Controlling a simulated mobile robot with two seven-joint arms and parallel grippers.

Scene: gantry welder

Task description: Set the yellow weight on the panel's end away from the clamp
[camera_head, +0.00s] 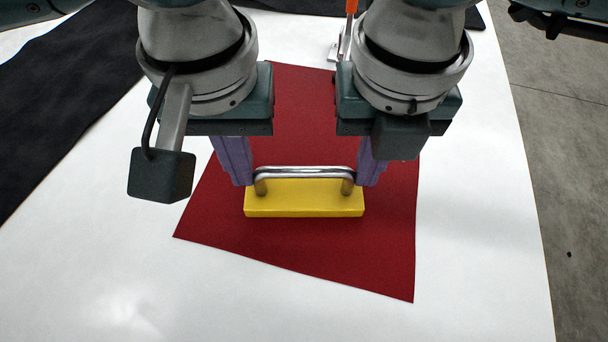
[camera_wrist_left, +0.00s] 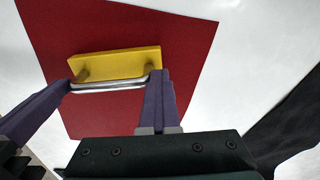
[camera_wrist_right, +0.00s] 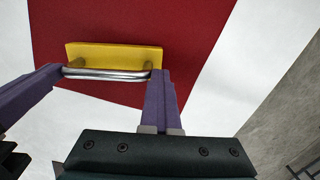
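The yellow weight (camera_head: 304,198) with its silver handle (camera_head: 305,171) is level over the near part of the red panel (camera_head: 370,255); I cannot tell whether it touches the panel. The orange-handled clamp (camera_head: 348,28) is at the panel's far end, partly hidden.
The panel lies on a white table (camera_head: 480,230). Bare tabletop surrounds the panel's near end. Black cloth (camera_head: 60,100) covers the table's left side. Grey floor (camera_head: 570,150) lies beyond the right edge.

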